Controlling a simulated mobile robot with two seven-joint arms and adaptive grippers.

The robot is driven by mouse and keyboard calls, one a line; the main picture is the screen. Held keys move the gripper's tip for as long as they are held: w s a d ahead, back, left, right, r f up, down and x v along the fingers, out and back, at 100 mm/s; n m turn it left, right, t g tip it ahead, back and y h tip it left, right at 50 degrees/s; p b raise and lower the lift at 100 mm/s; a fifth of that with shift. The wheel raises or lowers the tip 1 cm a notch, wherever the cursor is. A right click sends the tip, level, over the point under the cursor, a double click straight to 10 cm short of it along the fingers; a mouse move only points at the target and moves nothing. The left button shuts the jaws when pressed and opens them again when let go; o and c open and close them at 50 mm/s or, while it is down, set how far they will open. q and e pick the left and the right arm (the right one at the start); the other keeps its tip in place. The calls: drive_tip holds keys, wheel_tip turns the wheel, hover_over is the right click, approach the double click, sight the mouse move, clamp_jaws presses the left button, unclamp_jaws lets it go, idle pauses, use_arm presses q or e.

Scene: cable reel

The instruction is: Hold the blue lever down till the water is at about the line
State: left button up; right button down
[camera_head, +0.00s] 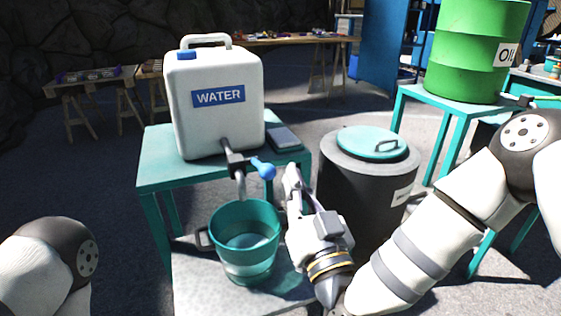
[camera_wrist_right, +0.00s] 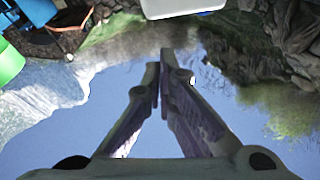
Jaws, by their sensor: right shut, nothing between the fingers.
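The white water container (camera_head: 215,105) stands on a teal table, with a tap low on its front. The tap's blue lever (camera_head: 264,168) sticks out to the right and slopes slightly down. Below the tap, a teal bucket (camera_head: 235,271) stands on a pale block, with water (camera_head: 247,243) visible inside. I cannot clearly make out the line or whether water is flowing. My right gripper (camera_head: 290,174) is shut and empty, just right of the lever; contact is unclear. Its closed fingers also show in the right wrist view (camera_wrist_right: 161,75). My left gripper is out of view.
A grey bin with a teal lid (camera_head: 365,142) stands close to the right of my right gripper. A green oil drum (camera_head: 465,55) stands on another teal table (camera_head: 430,104) behind. A small flat grey item (camera_head: 283,138) lies beside the water container.

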sight(260, 165)
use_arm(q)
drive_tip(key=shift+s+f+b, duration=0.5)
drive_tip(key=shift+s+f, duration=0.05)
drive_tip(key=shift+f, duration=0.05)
use_arm(e)
drive_tip(key=w+a+f, duration=0.1)
drive_tip(key=w+a, duration=0.2)
drive_tip(key=w, duration=0.5)
drive_tip(key=shift+w, duration=0.4)
drive_tip(key=shift+f, duration=0.15)
